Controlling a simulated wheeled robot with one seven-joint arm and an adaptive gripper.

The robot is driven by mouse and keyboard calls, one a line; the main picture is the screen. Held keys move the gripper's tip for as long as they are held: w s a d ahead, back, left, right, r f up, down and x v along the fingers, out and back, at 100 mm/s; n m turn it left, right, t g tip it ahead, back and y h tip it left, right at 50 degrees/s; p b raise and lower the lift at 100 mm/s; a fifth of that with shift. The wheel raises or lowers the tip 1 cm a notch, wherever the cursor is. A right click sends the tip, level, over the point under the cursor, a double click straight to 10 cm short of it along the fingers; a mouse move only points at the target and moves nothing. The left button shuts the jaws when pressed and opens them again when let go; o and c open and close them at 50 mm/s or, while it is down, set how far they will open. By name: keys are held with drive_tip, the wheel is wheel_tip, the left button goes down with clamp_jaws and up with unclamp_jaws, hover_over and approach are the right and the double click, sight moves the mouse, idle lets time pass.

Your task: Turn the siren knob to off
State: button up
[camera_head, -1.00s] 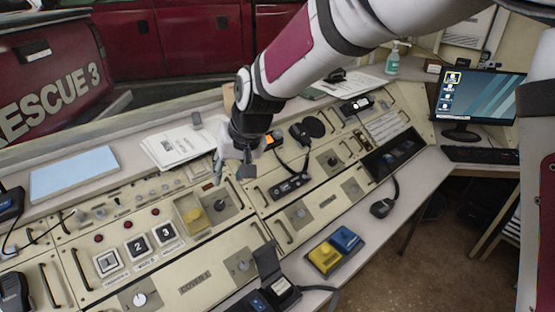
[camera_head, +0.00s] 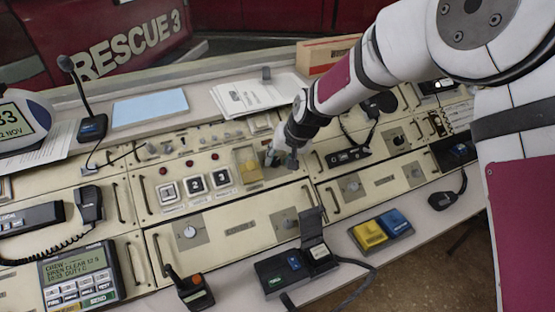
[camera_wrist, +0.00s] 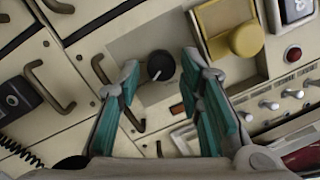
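A round black knob (camera_wrist: 161,65) with a white pointer line sits on a grey plate in the wrist view, beside a yellow block (camera_wrist: 245,39). I cannot read a label naming it as the siren knob. The pointer line aims toward the lower left of that view. My gripper (camera_wrist: 160,78) is open, with its teal-padded fingers on either side of the knob in the picture and nothing held. In the head view my gripper (camera_head: 282,160) is just right of the yellow block (camera_head: 247,164), over the panel, and hides the knob. Contact cannot be told.
Numbered buttons (camera_head: 194,184) lie left of the yellow block. Another knob (camera_head: 190,231) is on the panel below. A black box with a raised lid (camera_head: 312,229) and a yellow-blue switch box (camera_head: 382,231) stand at the front. Drawer handles (camera_wrist: 50,89) stick out near my fingers.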

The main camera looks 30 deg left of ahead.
sight(275, 162)
drive_tip(key=shift+x, duration=1.05)
drive_tip(key=shift+s, duration=0.1)
clamp_jaws()
